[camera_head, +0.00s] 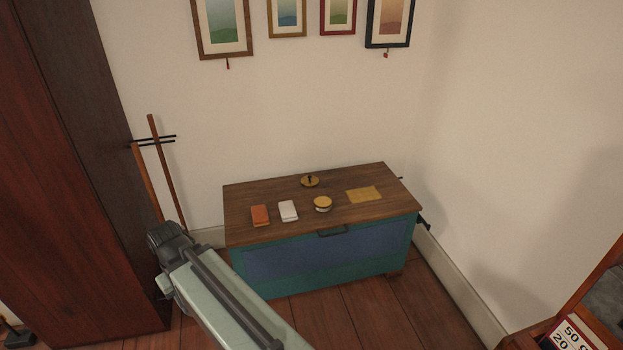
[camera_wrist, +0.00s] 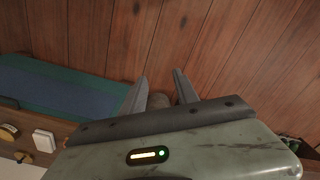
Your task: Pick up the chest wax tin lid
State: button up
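A small round tin with a gold-yellow lid (camera_head: 323,201) stands near the front of the chest's wooden top (camera_head: 245,204). The lid appears seated on the pale tin body. In the head view my arm is at the lower left, in front of the chest, and the fingertips cannot be made out.
An orange block (camera_head: 260,215), a white block (camera_head: 288,210), a brass disc with a dark knob (camera_head: 310,181) and a yellow cloth (camera_head: 364,195) surround the tin. Wooden poles (camera_head: 165,170) lean by a tall dark cabinet (camera_head: 75,180) at left. Floor before the chest is clear.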

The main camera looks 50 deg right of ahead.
aim_at(309, 181)
jog(key=u, duration=0.05)
jog(key=i, duration=1.8)
jog(key=u, duration=0.05)
